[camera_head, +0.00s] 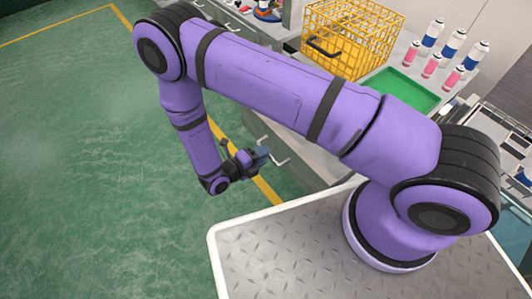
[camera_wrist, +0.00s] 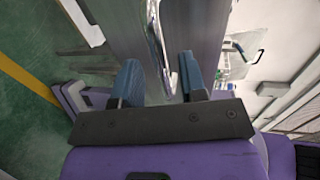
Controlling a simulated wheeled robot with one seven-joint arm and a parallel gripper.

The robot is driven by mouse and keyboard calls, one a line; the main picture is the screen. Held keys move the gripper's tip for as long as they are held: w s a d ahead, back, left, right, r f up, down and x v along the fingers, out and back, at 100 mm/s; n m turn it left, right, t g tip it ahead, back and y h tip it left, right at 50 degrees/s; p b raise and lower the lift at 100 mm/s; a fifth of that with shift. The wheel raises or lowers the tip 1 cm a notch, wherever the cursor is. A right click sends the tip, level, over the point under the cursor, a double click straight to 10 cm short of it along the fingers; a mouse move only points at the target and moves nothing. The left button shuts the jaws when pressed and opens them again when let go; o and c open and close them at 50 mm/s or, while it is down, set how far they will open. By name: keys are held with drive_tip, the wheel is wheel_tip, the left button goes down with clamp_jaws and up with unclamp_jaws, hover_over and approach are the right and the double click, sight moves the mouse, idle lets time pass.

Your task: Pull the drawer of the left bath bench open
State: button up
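My gripper (camera_head: 257,156) reaches down at the front of a grey bench (camera_head: 318,160), beside a bar-shaped metal drawer handle (camera_head: 278,153). In the wrist view my gripper (camera_wrist: 160,82) has two blue fingertips standing apart. A shiny metal bar (camera_wrist: 157,45), which looks like the handle, runs lengthwise into the gap between them, closer to the right fingertip. I cannot tell whether it touches a finger. Grey panels of the bench front lie beyond the fingers. The drawer looks closed, but my arm hides much of the bench front.
On the bench stand a yellow wire basket (camera_head: 345,40), a green tray (camera_head: 402,90) and several pink and blue-white bottles (camera_head: 453,43). Another bench with small items stands at the upper left of it. Green floor with a yellow line (camera_head: 265,190) is free at the left.

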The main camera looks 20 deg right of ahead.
drive_tip(key=v, duration=0.8)
drive_tip(key=shift+a, duration=0.3)
drive_tip(key=shift+s, duration=0.1)
drive_tip(key=w+d+r+m+g+y, duration=0.2)
drive_tip(key=d+r+m, duration=0.2)
drive_tip(key=r+m, duration=0.5)
drive_tip(key=w+d+r+m+g+y, duration=0.2)
drive_tip(key=d+r+m+g, duration=0.15)
drive_tip(key=r, duration=1.05)
drive_tip(key=w+d+r+m+g+y, duration=0.15)
drive_tip(key=d+r+m, duration=0.25)
drive_tip(key=r+m, duration=0.55)
drive_tip(key=s+d+r+m+t+y, duration=0.3)
drive_tip(key=s+d+r+m, duration=0.3)
drive_tip(key=s+r+m, duration=0.3)
drive_tip(key=s+d+r+m+t+y, duration=0.4)
drive_tip(key=s+d+r+m+y, duration=0.2)
drive_tip(key=s+r+m, duration=0.3)
wheel_tip(320, 180, up, 3)
drive_tip(key=shift+s+d, duration=0.25)
drive_tip(key=shift+s, duration=0.05)
